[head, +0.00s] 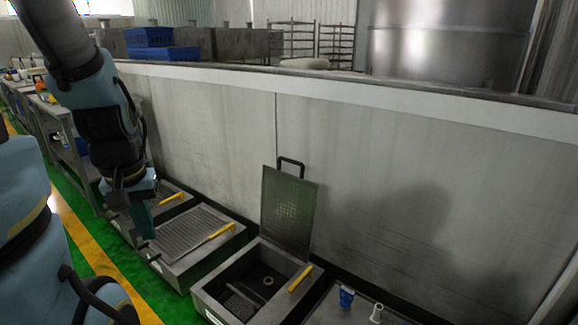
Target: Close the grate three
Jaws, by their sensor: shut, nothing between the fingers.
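A grate (286,212) stands open, raised nearly upright on the back edge of a grey metal box (207,300) on the floor. It is a dark perforated panel with a black handle (291,162) at its top, close to the wall. The box's dark inside shows, with a small ring and a slotted piece at the bottom. No number is readable on it. My gripper (147,235) points down to the left of this box, near the neighbouring closed box. It is shut and empty, well apart from the raised grate.
A box with a closed ribbed grate (193,234) and yellow bar sits left of the open one; another lies farther left. A blue cup (346,296) and a white fitting (376,313) stand at the right. A grey wall (400,180) rises behind.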

